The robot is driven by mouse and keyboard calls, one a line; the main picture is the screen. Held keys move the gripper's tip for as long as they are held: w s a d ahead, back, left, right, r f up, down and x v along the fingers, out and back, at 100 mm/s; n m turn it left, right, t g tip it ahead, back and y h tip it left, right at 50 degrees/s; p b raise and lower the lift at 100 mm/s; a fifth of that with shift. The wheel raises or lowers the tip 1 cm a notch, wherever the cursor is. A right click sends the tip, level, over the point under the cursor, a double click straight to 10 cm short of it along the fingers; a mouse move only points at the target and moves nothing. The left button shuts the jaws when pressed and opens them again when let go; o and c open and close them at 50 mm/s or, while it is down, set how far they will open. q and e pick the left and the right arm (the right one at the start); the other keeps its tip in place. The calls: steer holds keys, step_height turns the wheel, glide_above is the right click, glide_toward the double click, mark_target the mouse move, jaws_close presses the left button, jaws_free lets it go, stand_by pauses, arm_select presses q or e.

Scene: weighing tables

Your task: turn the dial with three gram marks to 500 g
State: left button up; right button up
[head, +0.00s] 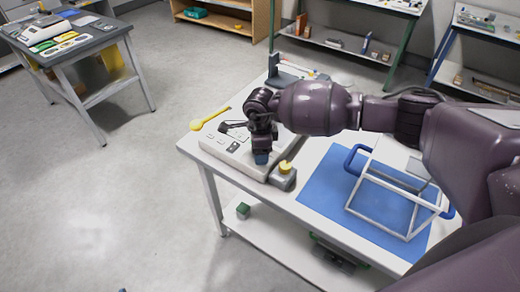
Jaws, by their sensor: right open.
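A small grey box with a yellow knob on top, apparently the dial (285,168), stands at the front left part of the white table (308,205). Its gram marks are too small to read, so I cannot tell its setting. My right gripper (262,150) points down just left of the yellow knob, over the edge of a pale scale-like panel (222,150). It is open and appears apart from the knob. A dark blue piece shows at its tip; I cannot tell whether it is a fingertip or a separate thing. My left gripper is out of view.
A yellow spoon (210,118) lies at the table's left edge. A blue mat (325,190) bears a white wire frame with blue handles (385,190) to the right. A green block (243,210) sits on the lower shelf. Another weighing table (95,48) stands far left across open floor.

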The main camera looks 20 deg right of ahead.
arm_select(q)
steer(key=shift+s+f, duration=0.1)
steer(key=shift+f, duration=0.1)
arm_select(e)
step_height(320, 180, up, 11)
stand_by(0.5)
steer(key=shift+f, duration=0.1)
